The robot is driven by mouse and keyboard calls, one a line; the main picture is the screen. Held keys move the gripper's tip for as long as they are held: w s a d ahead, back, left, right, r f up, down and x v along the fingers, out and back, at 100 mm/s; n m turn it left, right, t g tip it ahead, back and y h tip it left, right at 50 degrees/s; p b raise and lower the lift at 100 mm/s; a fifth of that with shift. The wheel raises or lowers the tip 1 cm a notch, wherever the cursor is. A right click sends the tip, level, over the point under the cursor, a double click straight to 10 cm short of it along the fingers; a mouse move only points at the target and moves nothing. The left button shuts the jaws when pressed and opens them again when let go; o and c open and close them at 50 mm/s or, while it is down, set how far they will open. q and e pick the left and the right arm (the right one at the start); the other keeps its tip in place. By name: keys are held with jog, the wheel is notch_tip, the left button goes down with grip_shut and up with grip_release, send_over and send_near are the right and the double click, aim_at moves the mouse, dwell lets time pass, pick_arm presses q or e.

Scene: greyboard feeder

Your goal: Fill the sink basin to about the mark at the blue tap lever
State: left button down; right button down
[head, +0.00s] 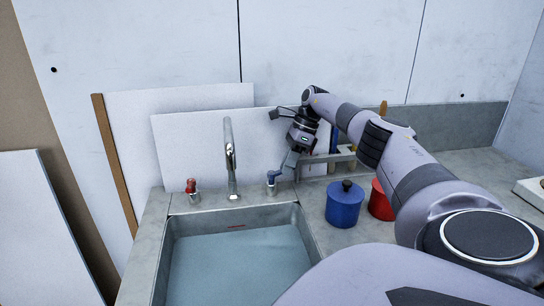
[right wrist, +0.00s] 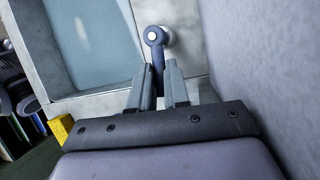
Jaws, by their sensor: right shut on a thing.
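The sink basin (head: 172,262) holds blue-grey water (head: 240,268). A small red mark (head: 237,227) shows on its back wall, and the waterline looks close to it. The metal tap spout (head: 229,150) stands behind the basin; I cannot make out a stream. The blue tap lever (head: 272,178) is right of the spout, and it also shows in the right wrist view (right wrist: 155,44). My right gripper (head: 283,170) is shut on the lever, its two fingers (right wrist: 160,72) either side of the handle. The left gripper is not in view.
A red tap lever (head: 192,186) stands left of the spout. A blue lidded pot (head: 345,206) and a red pot (head: 380,203) stand on the counter right of the basin, near my right arm. White boards (head: 185,135) lean against the wall behind.

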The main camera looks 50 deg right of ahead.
jog(key=shift+f, duration=0.2)
dwell(0.3)
jog(key=c, duration=1.1)
grip_release()
jog(key=shift+r, duration=0.1)
notch_tip(320, 180, up, 9)
jog(key=shift+f+p, duration=0.1)
jog(key=shift+p, duration=0.35)
notch_tip(320, 180, up, 11)
jog(key=p, duration=0.3)
jog(key=shift+p, duration=0.3)
